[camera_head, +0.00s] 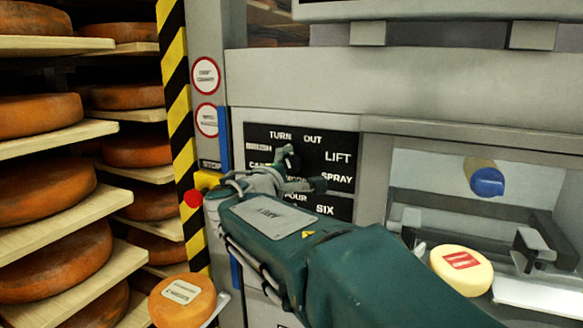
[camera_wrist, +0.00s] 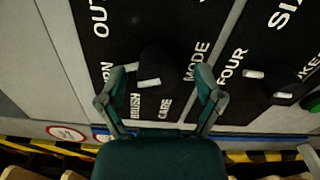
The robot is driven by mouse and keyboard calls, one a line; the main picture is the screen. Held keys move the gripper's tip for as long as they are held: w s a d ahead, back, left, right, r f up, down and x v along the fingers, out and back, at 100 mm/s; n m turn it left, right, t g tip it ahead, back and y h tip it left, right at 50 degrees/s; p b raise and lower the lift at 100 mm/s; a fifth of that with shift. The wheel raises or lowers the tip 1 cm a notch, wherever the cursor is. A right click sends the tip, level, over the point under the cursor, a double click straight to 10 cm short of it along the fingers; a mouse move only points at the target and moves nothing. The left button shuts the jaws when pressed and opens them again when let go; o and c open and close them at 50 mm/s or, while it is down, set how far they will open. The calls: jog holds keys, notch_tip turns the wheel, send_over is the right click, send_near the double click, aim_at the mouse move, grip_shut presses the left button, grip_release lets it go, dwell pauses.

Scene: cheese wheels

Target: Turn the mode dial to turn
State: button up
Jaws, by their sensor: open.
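The mode dial (camera_wrist: 158,64) is a dark round knob on a black panel (camera_head: 340,152). In the wrist view its white pointer mark (camera_wrist: 149,83) lies on the side toward the BRUSH label (camera_wrist: 135,105). The TURN label (camera_head: 280,136) is at the panel's upper left in the head view, and partly hidden by a finger in the wrist view. My gripper (camera_wrist: 168,70) is open, with one finger on each side of the dial and nothing visibly gripped. I cannot tell whether the fingers touch it. In the head view my gripper (camera_head: 302,168) covers most of the dial.
A second dial (camera_wrist: 270,80) with FOUR and SIX labels sits beside it. A red button (camera_head: 193,198) on a yellow box is left of the panel. Shelves of cheese wheels (camera_head: 45,190) fill the left. A pale cheese (camera_head: 461,270) sits in the machine bay at right.

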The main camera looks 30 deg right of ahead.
jog(key=v, duration=1.1)
jog(key=shift+f, duration=0.1)
jog(key=s+d+f+m+g+y, duration=0.35)
jog(key=s+f+g+y, duration=0.2)
jog(key=s+f, duration=0.65)
jog(key=s+a+f+m+y, duration=0.6)
jog(key=a+f+y, duration=0.2)
jog(key=f, duration=0.2)
jog(key=shift+a+f+y, duration=0.3)
jog(key=shift+y, duration=0.05)
